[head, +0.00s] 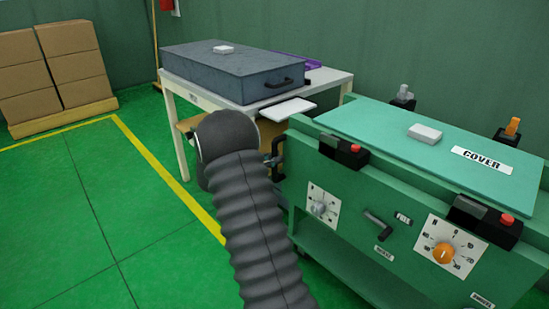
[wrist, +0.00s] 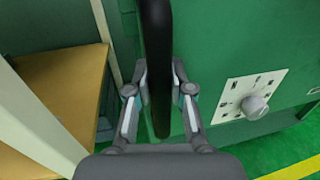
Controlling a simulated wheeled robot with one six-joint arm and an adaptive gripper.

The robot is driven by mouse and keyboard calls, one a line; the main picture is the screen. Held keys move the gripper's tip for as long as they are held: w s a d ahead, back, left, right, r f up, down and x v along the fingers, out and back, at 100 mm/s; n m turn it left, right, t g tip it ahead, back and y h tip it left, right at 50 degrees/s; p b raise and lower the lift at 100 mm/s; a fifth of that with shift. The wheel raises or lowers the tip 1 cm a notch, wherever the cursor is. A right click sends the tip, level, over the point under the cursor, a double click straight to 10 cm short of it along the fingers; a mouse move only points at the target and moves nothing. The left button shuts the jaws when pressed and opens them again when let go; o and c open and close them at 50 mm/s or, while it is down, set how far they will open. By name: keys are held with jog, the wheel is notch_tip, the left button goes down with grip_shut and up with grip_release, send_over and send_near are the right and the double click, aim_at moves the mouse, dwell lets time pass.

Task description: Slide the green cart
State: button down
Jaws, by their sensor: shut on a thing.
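The green cart (head: 345,185) stands at the right in the head view, with a flat top panel labelled COVER (head: 375,130) and a front with dials and switches. In the wrist view, my gripper (wrist: 160,80) is shut on the cart's black bar handle (wrist: 156,40), with one finger on each side of the bar. In the head view, my dark ribbed arm covers most of the gripper and handle at the cart's left end.
A white table (head: 178,125) with a grey case (head: 215,75) stands behind, close to the cart's left end. Boxes (head: 70,65) are stacked on a pallet at the far left. The green floor (head: 75,200) left of the yellow line is clear.

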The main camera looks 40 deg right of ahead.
jog(key=shift+w+r, duration=0.1)
jog(key=shift+w, duration=0.15)
jog(key=c, duration=1)
grip_release()
jog(key=shift+w+a, duration=0.1)
jog(key=shift+w, duration=0.05)
jog(key=shift+a, duration=0.35)
jog(key=w+a, duration=0.1)
jog(key=a, duration=1)
jog(key=shift+a, duration=0.2)
jog(key=shift+w, duration=0.15)
